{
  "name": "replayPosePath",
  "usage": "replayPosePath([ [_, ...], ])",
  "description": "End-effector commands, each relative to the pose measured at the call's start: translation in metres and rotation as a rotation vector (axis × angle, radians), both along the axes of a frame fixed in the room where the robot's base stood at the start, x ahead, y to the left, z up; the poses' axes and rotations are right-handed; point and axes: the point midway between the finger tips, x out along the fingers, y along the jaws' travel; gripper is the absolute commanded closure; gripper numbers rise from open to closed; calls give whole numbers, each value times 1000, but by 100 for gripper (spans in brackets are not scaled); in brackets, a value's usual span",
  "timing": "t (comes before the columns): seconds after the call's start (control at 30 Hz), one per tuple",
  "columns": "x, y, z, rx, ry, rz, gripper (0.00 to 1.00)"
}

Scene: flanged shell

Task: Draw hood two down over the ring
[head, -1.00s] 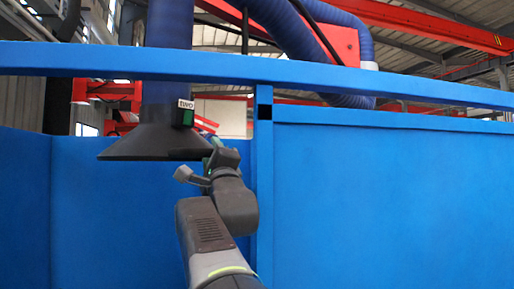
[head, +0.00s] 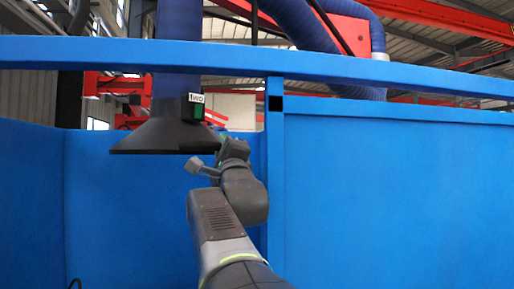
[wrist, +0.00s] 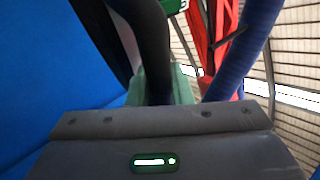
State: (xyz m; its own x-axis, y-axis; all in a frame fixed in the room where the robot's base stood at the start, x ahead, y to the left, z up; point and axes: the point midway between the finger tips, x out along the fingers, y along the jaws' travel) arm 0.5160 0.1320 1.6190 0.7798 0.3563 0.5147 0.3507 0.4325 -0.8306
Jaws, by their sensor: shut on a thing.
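Hood two (head: 165,137) is a dark, wide cone hanging rim down at the end of a blue hose (head: 179,45). A white label reading "two" is on a small dark and green block (head: 193,105) at its right side. My gripper (head: 221,147) is at the right edge of the hood, partly hidden by my own wrist, and is shut on a part of it. In the wrist view a dark bar (wrist: 152,45) runs in between green parts in front of my gripper. The exact grip is hard to make out. The ring is not in view.
A blue wall (head: 390,190) with a top rail (head: 400,82) and a post (head: 275,180) spans the view. The rail crosses in front of the hose, and the post stands just right of my gripper. Another blue hose (head: 300,30) hangs at the upper right, near red beams.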

Motion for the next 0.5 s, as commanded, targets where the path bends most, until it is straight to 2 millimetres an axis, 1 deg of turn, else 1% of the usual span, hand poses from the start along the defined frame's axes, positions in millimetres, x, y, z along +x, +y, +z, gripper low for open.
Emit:
replayPosePath([
  [0.03,1,0,-7,-1,3,0,100],
  [0.17,1,0,-20,-2,4,0,100],
  [0.27,1,0,-34,-2,4,0,100],
  [0.37,1,0,-50,-2,5,0,100],
  [0.5,1,0,-78,-2,5,0,100],
])
